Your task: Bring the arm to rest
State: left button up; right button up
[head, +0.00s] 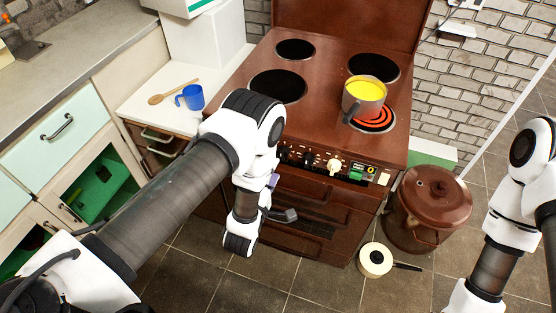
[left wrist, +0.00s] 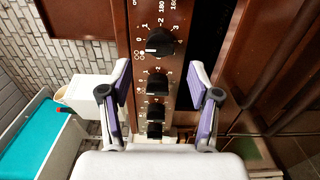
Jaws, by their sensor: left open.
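My left arm reaches in from the left in the head view, bent at the elbow, with the wrist hanging in front of the brown stove (head: 333,85). My left gripper (head: 285,214) is small and partly hidden there. In the left wrist view the left gripper (left wrist: 160,105) is open and empty, its two purple-padded fingers apart. The stove's knob panel (left wrist: 155,75) with black knobs lies beyond the fingers. My right arm shows at the right edge of the head view, but its gripper is out of view.
A blue mug (head: 191,97) and wooden spoon (head: 172,92) lie on the white counter. A brown lidded pot (head: 432,200) and a small pan (head: 375,260) sit on the floor. A green-lined cupboard (head: 100,185) stands at left.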

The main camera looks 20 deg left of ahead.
pick_arm(q)
jog(key=shift+s, duration=0.8)
jog(key=a+r+g+y, duration=0.1)
jog(key=a+r, duration=0.1)
jog(key=a, duration=0.3)
jog(key=s+a+f+m+g, duration=0.3)
jog(key=s+f+m+g, duration=0.1)
jog(key=s+f+g, duration=0.25)
jog(key=s+f+m+g, duration=0.2)
jog(key=s+m+g, duration=0.3)
jog(key=s, duration=0.5)
jog(key=s+d+f+m+g, duration=0.1)
jog(key=s+f+m+g, duration=0.2)
jog(key=s+m+g, duration=0.2)
jog(key=s+m, duration=0.3)
jog(key=s, duration=0.3)
jog(key=shift+f+g+h, duration=0.2)
jog(key=shift+g+h, duration=0.1)
jog(key=shift+g, duration=0.05)
